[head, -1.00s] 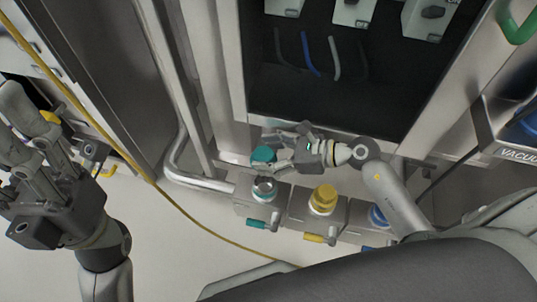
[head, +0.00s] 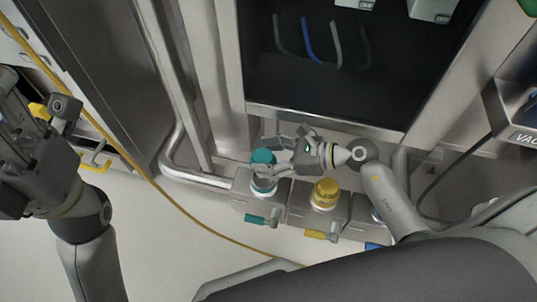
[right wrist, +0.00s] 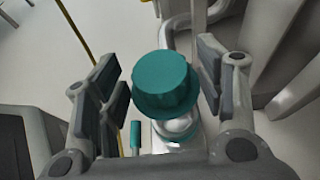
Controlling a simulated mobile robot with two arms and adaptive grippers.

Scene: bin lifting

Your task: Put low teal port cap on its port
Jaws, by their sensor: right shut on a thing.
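The low teal port cap (head: 262,156) is between the fingers of my right gripper (head: 271,158), which is shut on it. The cap also shows between the fingers in the right wrist view (right wrist: 165,85). Below it stands the teal-marked port (head: 264,185), with a silver neck (right wrist: 177,130) in the right wrist view. The cap overlaps the port's top in both views; whether they touch I cannot tell. My left gripper (head: 18,135) is at the left edge, far from the port, with its fingertips cut off or unclear.
A yellow-capped port (head: 325,193) stands just right of the teal one, and a further port is mostly behind my right arm. Teal (head: 255,219) and yellow (head: 314,235) handles stick out in front. A yellow hose (head: 190,212) and a metal rail (head: 195,178) run at left.

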